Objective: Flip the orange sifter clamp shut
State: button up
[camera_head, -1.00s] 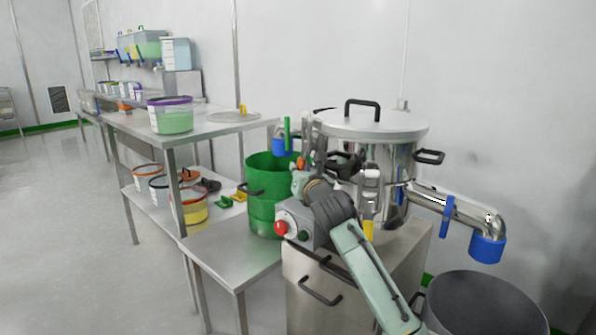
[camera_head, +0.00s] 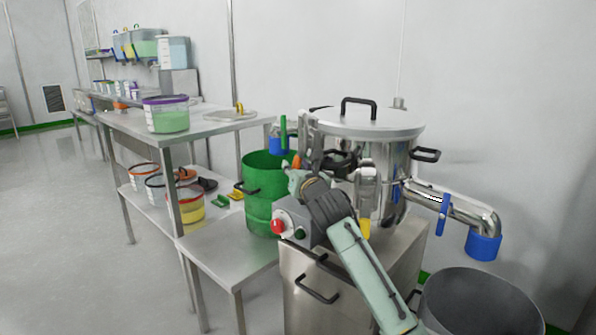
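The steel sifter (camera_head: 375,135) stands on a steel cabinet, with a round lid and black handles. A small orange part (camera_head: 296,161), which looks like the orange clamp's handle, shows at the sifter's left side, just above my wrist. Its position is hard to read because my arm covers most of it. Upright silver clamp parts (camera_head: 312,138) stand close to its right. My gripper (camera_head: 341,162) seems to be the dark shape by the sifter's left wall, near the orange part. Its fingertips cannot be made out, nor whether it touches the clamp.
A green drum (camera_head: 262,205) stands left of the sifter. A control box with a red button (camera_head: 278,226) is beside my arm. A steel outlet pipe with a blue end (camera_head: 483,246) juts right above a grey bin (camera_head: 480,300). A steel table (camera_head: 205,122) stands left.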

jog(key=v, duration=1.2)
